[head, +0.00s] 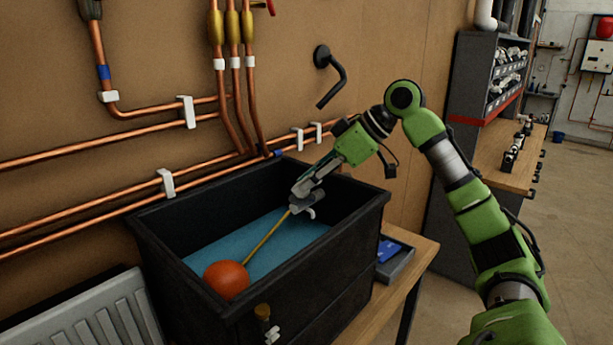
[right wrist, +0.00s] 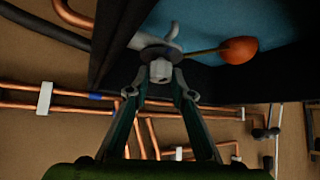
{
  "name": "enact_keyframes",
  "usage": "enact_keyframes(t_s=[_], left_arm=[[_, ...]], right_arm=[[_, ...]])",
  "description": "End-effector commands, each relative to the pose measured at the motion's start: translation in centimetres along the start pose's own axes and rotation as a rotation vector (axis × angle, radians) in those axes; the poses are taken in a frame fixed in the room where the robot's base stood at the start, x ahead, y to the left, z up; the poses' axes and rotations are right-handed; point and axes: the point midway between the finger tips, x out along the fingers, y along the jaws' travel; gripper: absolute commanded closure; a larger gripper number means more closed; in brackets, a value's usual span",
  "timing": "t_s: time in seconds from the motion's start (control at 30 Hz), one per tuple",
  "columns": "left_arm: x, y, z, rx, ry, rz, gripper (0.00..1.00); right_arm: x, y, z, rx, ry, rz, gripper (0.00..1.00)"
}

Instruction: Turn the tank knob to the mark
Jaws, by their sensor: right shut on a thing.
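The black tank (head: 335,282) stands against the wall with blue water (head: 245,243) inside. An orange float (head: 227,279) sits at the water on a brass rod (head: 262,238); the float also shows in the right wrist view (right wrist: 239,50). My right gripper (head: 303,200) reaches into the tank from the back right. In the right wrist view its fingertips (right wrist: 158,82) are closed on the small pale tank knob (right wrist: 160,70), in front of a dark disc (right wrist: 160,53) near the rod's end. I cannot make out the mark. My left gripper is out of view.
Copper pipes (head: 130,193) with white clips run along the wall behind the tank. A white radiator (head: 90,315) stands at the lower left. A black bent handle (head: 335,80) juts from the wall. A blue item in a grey tray (head: 398,265) lies right of the tank.

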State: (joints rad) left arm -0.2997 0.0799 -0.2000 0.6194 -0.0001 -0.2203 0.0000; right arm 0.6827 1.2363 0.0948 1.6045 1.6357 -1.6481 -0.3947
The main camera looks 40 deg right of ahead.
Motion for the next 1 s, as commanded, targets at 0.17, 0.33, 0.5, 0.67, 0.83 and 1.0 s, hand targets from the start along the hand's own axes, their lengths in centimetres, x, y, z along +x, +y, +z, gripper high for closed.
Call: enact_keyframes(t_s=[0.17,0.33,0.5,0.67,0.83,1.0], left_arm=[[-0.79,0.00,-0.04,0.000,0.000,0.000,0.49],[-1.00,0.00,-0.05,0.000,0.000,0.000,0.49],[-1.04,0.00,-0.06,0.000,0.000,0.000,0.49],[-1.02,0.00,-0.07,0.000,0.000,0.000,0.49],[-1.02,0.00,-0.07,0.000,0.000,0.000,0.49],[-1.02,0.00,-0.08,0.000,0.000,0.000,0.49]], right_arm=[[-0.16,0.15,-0.10,-0.052,-0.001,-0.050,1.00],[-0.10,0.18,-0.08,-0.079,0.000,-0.075,1.00],[-0.04,0.18,0.00,-0.088,-0.001,-0.084,1.00],[-0.02,0.18,0.03,-0.088,-0.002,-0.084,1.00],[-0.02,0.18,0.03,-0.088,-0.002,-0.084,0.73],[-0.01,0.17,0.03,-0.087,-0.002,-0.084,0.61]])
